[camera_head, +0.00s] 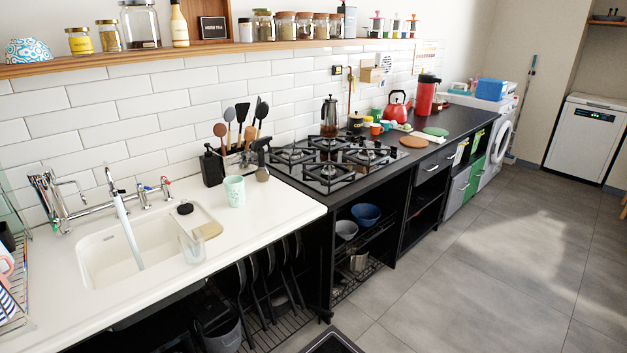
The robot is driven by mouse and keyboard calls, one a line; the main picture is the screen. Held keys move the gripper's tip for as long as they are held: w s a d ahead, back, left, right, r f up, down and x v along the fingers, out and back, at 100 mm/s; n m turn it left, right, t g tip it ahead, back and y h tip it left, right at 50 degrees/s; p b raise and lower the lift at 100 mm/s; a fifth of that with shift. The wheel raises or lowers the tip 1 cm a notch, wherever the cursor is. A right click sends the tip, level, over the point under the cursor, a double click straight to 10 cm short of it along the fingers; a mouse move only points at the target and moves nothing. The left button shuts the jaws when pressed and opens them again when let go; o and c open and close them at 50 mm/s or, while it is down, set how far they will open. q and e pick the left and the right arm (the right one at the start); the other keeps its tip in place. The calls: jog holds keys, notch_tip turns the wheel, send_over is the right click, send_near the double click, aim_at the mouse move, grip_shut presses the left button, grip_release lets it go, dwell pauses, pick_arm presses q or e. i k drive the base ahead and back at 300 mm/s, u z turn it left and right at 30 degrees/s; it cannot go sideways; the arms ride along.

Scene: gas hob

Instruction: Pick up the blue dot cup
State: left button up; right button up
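A pale mint-green cup (234,190) stands upright on the white counter, between the sink and the gas hob. It has faint marks on its side, too small to make out as dots. A white and blue patterned round vessel (27,51) sits at the left end of the wooden shelf; I cannot tell if it is a cup or a bowl. Part of a patterned item (6,262) shows in the dish rack at the left edge. I cannot tell for sure which of these is the blue dot cup. Neither of my grippers is in view.
A black bottle (212,166) and a utensil holder stand behind the mint cup. The sink (110,255), with a tall tap, is to its left; a clear glass (191,244) stands at the sink's edge. The gas hob (330,165) is to the right. The grey floor in front is open.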

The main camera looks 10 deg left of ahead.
aim_at(234, 187)
jog(key=z, duration=0.4)
jog(key=i, duration=1.05)
jog(key=u, duration=0.75)
jog(key=i, duration=0.8)
jog(key=u, duration=0.9)
